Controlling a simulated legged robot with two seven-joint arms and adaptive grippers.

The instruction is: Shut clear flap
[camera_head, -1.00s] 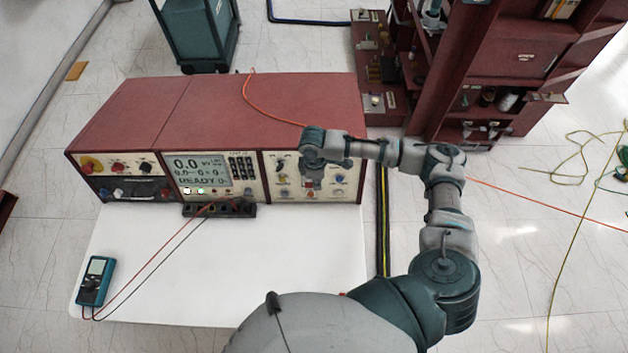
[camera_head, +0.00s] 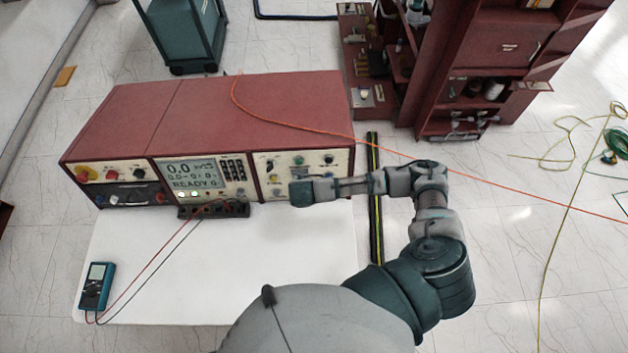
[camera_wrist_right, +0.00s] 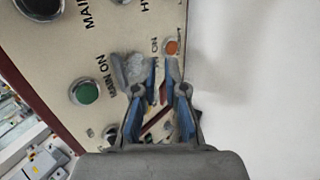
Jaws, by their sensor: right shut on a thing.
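The clear flap (camera_wrist_right: 133,70) shows in the right wrist view as a small greyish see-through piece at the left fingertip, in front of the cream control panel (camera_wrist_right: 60,55). My right gripper (camera_wrist_right: 162,75) is shut on it, its two blue-grey fingers a little apart. How far the flap stands from the panel I cannot tell. An orange button (camera_wrist_right: 172,47) lies just beyond the fingertips and a green button (camera_wrist_right: 86,92) to their left. In the head view my right gripper is hidden behind its wrist, at the right section of the red cabinet (camera_head: 270,110). My left gripper is not in view.
A white tabletop (camera_head: 240,265) lies in front of the cabinet, mostly clear. A teal meter (camera_head: 96,288) with two leads lies at its left. An orange cable (camera_head: 300,130) crosses the cabinet top. A dark red shelf (camera_head: 490,60) stands at the back right.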

